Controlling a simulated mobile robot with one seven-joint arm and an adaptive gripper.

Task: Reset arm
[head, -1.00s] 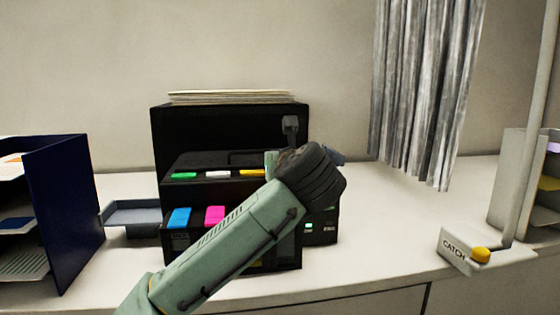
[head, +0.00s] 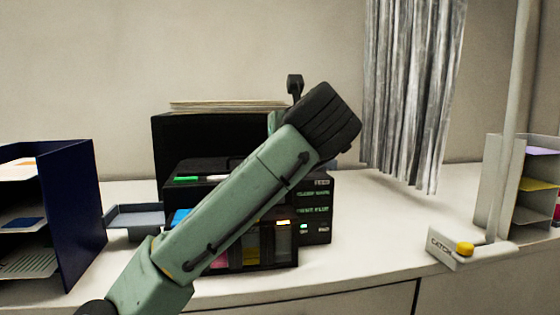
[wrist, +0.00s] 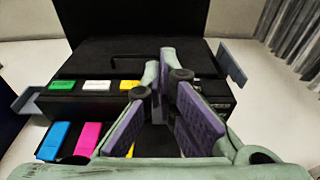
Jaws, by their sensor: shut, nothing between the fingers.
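My arm (head: 240,205) reaches up from the lower left in the head view, in front of a black machine. Its dark wrist joint (head: 322,122) is raised to about the height of the machine's top. My gripper shows in the wrist view (wrist: 163,88), shut and empty, with its purple-padded fingers in front of the machine. In the head view the fingers are mostly hidden behind the arm.
The black machine (head: 317,225) has coloured tabs and a grey side tray (head: 138,217). A dark blue organizer (head: 78,215) stands left. A white CATCH box with a yellow button (head: 464,249) and a grey rack (head: 500,180) stand right. A curtain (head: 410,95) hangs behind. The right counter is partly clear.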

